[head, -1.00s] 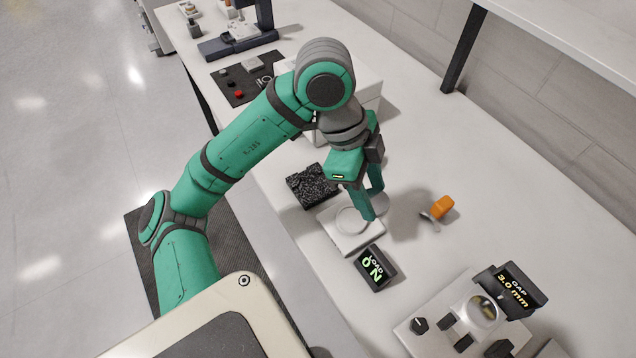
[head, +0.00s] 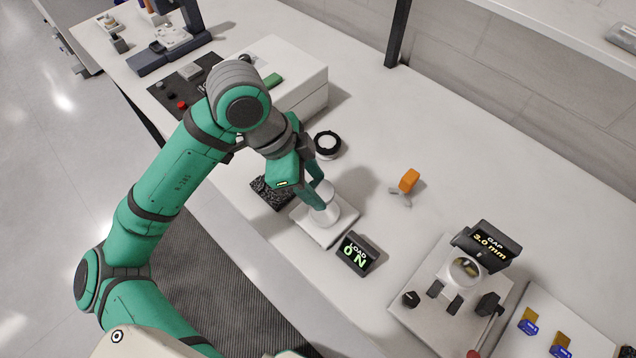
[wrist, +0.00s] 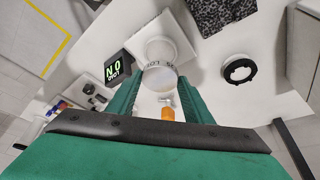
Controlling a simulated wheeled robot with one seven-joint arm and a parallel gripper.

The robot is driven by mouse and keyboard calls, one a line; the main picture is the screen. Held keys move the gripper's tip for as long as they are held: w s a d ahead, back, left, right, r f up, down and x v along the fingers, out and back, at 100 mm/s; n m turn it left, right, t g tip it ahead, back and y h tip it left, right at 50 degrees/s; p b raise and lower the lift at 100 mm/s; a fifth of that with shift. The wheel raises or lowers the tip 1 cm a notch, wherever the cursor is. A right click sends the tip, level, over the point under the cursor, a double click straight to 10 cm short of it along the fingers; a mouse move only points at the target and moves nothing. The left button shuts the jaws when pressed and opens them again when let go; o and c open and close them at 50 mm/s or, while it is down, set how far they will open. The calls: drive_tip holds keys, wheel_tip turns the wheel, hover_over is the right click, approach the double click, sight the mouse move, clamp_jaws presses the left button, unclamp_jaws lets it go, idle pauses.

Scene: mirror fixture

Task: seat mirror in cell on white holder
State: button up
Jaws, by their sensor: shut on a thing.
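My gripper (head: 318,196) points down over a white square plate with a round raised pad (head: 312,231). It is shut on the mirror, a pale round disc (wrist: 158,79) between the fingertips in the wrist view. The disc is close over the pad; whether they touch I cannot tell. In the head view the fingers partly hide the disc. To the right stands a white holder (head: 425,318) with a tilted round cell (head: 466,271), dark knobs and a display (head: 487,244) reading GAP 3.0 mm. The cell looks glassy or reflective inside.
A display (head: 357,254) beside the plate reads LOAD 0 N. A black textured block (head: 268,193) lies left of the plate, a black-rimmed ring (head: 328,144) behind it. An orange-handled tool (head: 408,182) lies right. A tray with blue-and-gold pieces (head: 545,330) is at far right.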

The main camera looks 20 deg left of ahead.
drive_tip(key=shift+w+d+f, duration=0.3)
drive_tip(key=shift+d+f, duration=0.1)
drive_tip(key=shift+d, duration=0.2)
drive_tip(key=shift+s+d+f, duration=0.1)
drive_tip(key=shift+f, duration=0.1)
drive_tip(key=shift+s+a+f, duration=0.1)
drive_tip(key=shift+a+f, duration=0.05)
drive_tip(key=shift+f, duration=0.4)
drive_tip(key=shift+s+a+f, duration=0.1)
drive_tip(key=shift+f, duration=0.4)
drive_tip(key=shift+d+f, duration=0.1)
drive_tip(key=shift+f, duration=1.3)
drive_tip(key=shift+w+f, duration=0.15)
drive_tip(key=shift+f, duration=0.05)
drive_tip(key=shift+w, duration=0.1)
drive_tip(key=shift+d, duration=0.1)
drive_tip(key=shift+s+a, duration=0.2)
drive_tip(key=shift+s, duration=0.1)
drive_tip(key=shift+w+d+f, duration=0.1)
drive_tip(key=shift+w+d, duration=0.1)
drive_tip(key=shift+w, duration=0.1)
